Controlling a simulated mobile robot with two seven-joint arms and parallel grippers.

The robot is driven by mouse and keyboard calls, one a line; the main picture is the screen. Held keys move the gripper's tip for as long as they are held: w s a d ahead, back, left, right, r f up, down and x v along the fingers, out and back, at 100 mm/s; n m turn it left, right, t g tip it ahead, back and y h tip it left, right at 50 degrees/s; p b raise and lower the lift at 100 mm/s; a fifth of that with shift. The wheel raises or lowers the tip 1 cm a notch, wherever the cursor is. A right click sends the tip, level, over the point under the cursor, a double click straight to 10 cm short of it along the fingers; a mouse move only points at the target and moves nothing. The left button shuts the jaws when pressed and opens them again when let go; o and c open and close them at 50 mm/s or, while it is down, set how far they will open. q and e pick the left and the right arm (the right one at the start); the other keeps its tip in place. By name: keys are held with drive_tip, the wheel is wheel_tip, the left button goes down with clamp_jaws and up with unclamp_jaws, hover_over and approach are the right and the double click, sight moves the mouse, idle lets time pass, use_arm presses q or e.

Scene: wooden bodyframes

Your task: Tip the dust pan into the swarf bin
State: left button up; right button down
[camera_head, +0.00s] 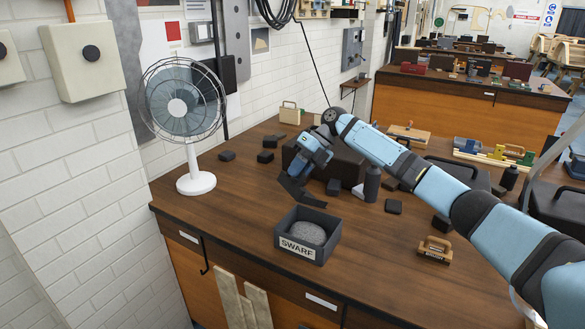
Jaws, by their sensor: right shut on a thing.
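The swarf bin (285,240), a dark grey open box with a white "SWARF" label, stands near the front edge of the bench. A round grey heap (306,233) lies inside it. My right gripper (305,172) is shut on the dust pan (299,191), a dark pan that hangs tilted downward from the jaws. The pan is above and behind the bin, apart from it in the picture. The gripper covers the pan's handle, and I cannot tell whether anything lies in the pan. My left gripper is not in view.
A white desk fan (196,183) stands left of the bin. Behind the gripper is a dark brown case (345,165). A dark bottle (372,184), small dark blocks (265,156) and a wooden-handled brush (435,249) stand around. The bench left of the bin is clear.

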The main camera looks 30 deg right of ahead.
sight(288, 186)
drive_tip(key=shift+d, duration=0.1)
drive_tip(key=shift+a+h+p, duration=0.3)
drive_tip(key=shift+h+p, duration=0.3)
drive_tip(key=shift+p, duration=0.05)
drive_tip(key=shift+a+f+h+p, duration=0.4)
drive_tip(key=shift+a+h+p, duration=0.1)
drive_tip(key=shift+a+h, duration=0.25)
drive_tip(key=shift+a+f+h, duration=0.45)
drive_tip(key=shift+a+h, duration=0.2)
drive_tip(key=shift+h, duration=0.3)
drive_tip(key=shift+a+f+h, duration=0.4)
drive_tip(key=shift+a+h, duration=0.1)
drive_tip(key=shift+h, duration=0.4)
